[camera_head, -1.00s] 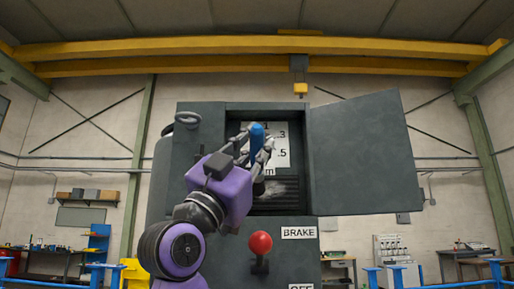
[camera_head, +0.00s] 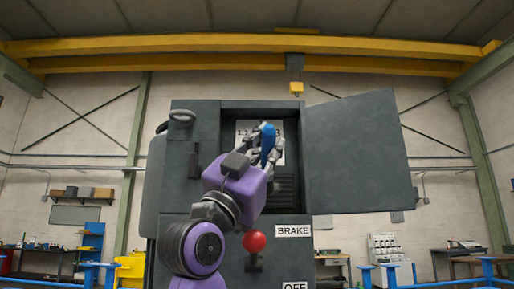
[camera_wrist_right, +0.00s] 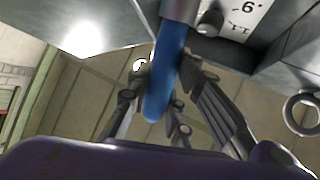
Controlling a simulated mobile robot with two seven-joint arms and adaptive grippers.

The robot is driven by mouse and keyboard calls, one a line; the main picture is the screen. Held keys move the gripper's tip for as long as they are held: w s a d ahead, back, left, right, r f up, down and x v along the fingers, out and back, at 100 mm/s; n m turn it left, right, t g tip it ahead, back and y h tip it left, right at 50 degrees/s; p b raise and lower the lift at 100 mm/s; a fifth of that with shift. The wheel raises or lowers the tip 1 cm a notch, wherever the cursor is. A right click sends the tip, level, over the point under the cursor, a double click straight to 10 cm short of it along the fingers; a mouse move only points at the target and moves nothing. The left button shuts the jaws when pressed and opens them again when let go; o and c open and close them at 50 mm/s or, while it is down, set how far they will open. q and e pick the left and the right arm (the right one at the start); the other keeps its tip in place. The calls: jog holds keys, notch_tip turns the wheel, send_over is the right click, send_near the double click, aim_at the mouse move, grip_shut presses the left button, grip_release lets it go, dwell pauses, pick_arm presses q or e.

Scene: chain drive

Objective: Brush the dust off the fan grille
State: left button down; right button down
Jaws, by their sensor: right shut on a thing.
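My right gripper (camera_head: 268,152) is shut on a blue handle (camera_head: 268,138), held roughly upright in front of the open cabinet. The handle also shows between the dark fingers in the right wrist view (camera_wrist_right: 167,75). The handle's working end and any bristles cannot be made out. The fan grille (camera_head: 287,187), a dark slatted panel, sits low inside the cabinet opening. My right gripper and wrist hide its left part, so the dust there cannot be judged. I cannot tell whether the tool touches the grille. My left gripper is not in view.
The cabinet door (camera_head: 357,155) stands open to the right. A white marked plate (camera_head: 246,128) is above the grille, partly hidden. A red-knobbed brake lever (camera_head: 254,241) sticks out below the opening, close to my right arm.

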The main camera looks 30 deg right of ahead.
jog(key=shift+s+d, duration=1)
jog(key=shift+d, duration=0.85)
jog(key=w+a, duration=0.4)
jog(key=a, duration=0.2)
jog(key=shift+a, duration=0.2)
jog(key=shift+s, duration=0.1)
jog(key=shift+s+a, duration=0.5)
jog(key=shift+s, duration=0.35)
jog(key=shift+s+a, duration=0.55)
jog(key=shift+s, duration=0.3)
jog(key=shift+s+a, duration=0.5)
jog(key=shift+s, duration=0.35)
jog(key=s, duration=0.1)
jog(key=s+a, duration=0.1)
jog(key=shift+s+a, duration=0.3)
jog(key=shift+w+d, duration=0.1)
jog(key=shift+w, duration=0.05)
